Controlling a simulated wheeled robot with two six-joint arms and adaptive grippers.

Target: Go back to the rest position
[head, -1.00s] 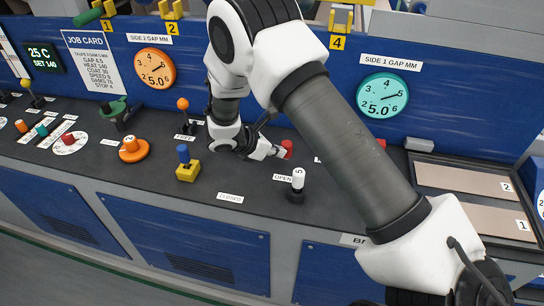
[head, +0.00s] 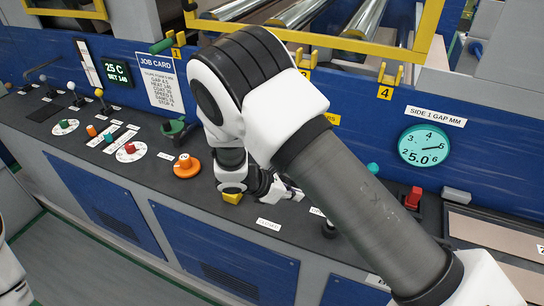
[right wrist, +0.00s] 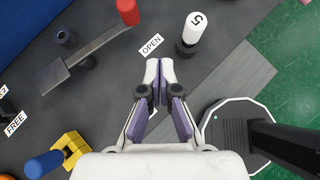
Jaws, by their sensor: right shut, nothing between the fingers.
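My right gripper (head: 294,193) is over the front of the dark control panel (head: 105,140), above and behind the CLOSED label (head: 268,224). In the right wrist view its fingertips (right wrist: 160,70) are together with nothing between them, near the OPEN label (right wrist: 151,44). A white knob marked 5 (right wrist: 194,28) stands apart from the fingers. A red-tipped lever (right wrist: 128,11) lies ahead, also apart. My left gripper is not in view; no wrapped rolls can be made out.
A yellow block (right wrist: 70,147) with a blue knob (right wrist: 44,164) sits near the gripper. An orange button (head: 186,166) and several levers and knobs are left along the panel. A yellow rail (head: 340,47) and metal rollers (head: 300,14) are behind. Green floor (right wrist: 296,60) lies past the panel edge.

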